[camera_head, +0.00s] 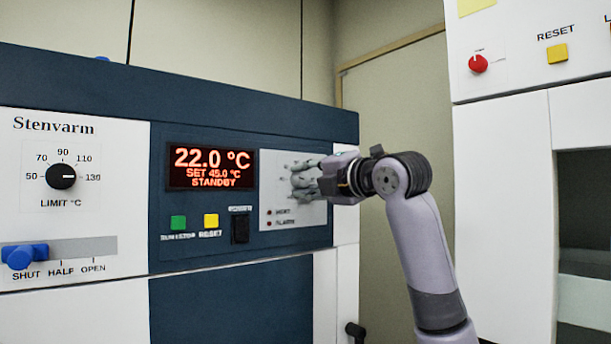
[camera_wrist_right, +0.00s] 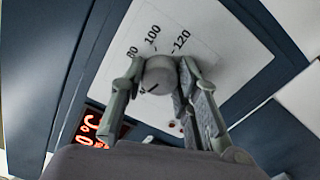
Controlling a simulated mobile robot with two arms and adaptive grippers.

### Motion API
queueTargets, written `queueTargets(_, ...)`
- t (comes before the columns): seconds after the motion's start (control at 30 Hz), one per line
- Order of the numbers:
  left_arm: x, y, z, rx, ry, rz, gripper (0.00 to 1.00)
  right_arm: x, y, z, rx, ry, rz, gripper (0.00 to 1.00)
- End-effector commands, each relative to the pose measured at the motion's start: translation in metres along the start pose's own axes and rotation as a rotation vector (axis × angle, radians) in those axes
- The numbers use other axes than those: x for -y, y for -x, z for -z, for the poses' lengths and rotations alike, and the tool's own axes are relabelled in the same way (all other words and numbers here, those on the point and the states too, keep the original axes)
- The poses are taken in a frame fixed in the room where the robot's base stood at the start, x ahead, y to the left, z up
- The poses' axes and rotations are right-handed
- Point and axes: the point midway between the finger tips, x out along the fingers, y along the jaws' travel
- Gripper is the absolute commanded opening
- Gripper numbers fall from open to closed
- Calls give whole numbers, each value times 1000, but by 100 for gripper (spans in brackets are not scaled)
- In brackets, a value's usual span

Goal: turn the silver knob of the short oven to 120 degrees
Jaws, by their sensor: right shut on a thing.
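The silver knob (camera_wrist_right: 159,76) sits on a white dial plate (camera_wrist_right: 205,30) printed with 80, 100 and 120. My right gripper (camera_wrist_right: 160,80) has its fingers on either side of the knob and is shut on it. A dark mark shows on the knob's face, but I cannot tell exactly which number the knob is set to. In the head view, my right gripper (camera_head: 305,180) reaches from the right to the oven's panel (camera_head: 290,215), and its fingers hide the knob. The oven's display (camera_head: 211,167) reads 22.0 °C, SET 45.0 °C, STANDBY. My left gripper is not in view.
Left of the display is a black limit knob (camera_head: 61,176) above a blue slider (camera_head: 22,256). Green (camera_head: 178,222) and yellow (camera_head: 211,220) buttons and a black switch (camera_head: 240,228) sit below the display.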

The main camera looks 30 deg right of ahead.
Motion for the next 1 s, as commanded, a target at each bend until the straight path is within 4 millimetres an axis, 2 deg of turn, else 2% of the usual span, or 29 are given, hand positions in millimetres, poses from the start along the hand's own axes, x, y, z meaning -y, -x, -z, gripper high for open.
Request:
queueTargets(0.3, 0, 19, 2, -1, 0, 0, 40, 0, -1, 0, -3, -296, 5, 1)
queueTargets(1.0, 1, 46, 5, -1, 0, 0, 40, 1, -1, 1, -1, -961, 7, 1)
